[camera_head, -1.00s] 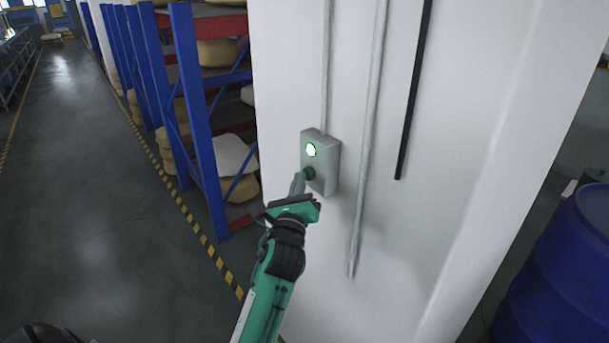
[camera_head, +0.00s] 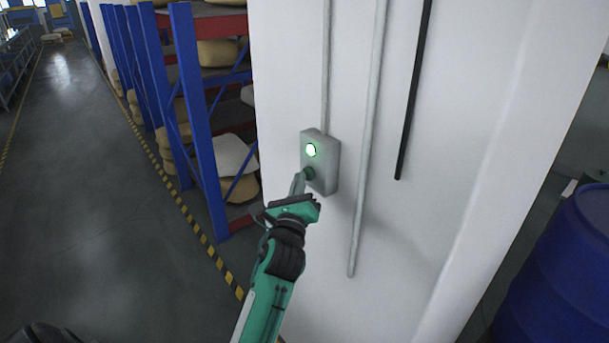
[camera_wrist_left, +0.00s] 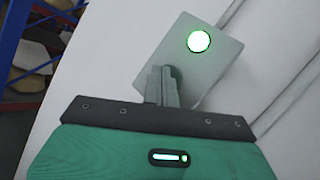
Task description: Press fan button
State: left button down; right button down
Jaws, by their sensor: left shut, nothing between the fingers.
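A grey switch box (camera_head: 326,158) is mounted on the white pillar. Its upper button (camera_head: 311,150) glows white with a green rim. Its lower button (camera_head: 309,173) is dark green. My left gripper (camera_head: 302,175) is shut and empty, with its fingertips at the lower button, touching it or very close. In the left wrist view the shut fingers (camera_wrist_left: 162,86) partly hide the dark lower button (camera_wrist_left: 174,73), and the lit upper button (camera_wrist_left: 199,40) is clear on the box (camera_wrist_left: 226,52). My right gripper is not in view.
The white pillar (camera_head: 450,150) carries pale conduits and a black one (camera_head: 413,95). Blue and red shelving (camera_head: 200,120) with pale sacks stands left of it. A blue barrel (camera_head: 565,260) stands at the right. The floor aisle (camera_head: 90,190) at the left is clear.

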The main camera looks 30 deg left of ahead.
pick_arm(q)
jog(key=shift+w+d, duration=0.1)
jog(key=shift+w, duration=0.1)
dwell(0.5)
jog(key=shift+w+d, duration=0.1)
dwell(0.8)
jog(key=s+a+p, duration=0.2)
jog(key=s, duration=0.4)
jog(key=shift+a, duration=0.3)
jog(key=shift+w, duration=0.1)
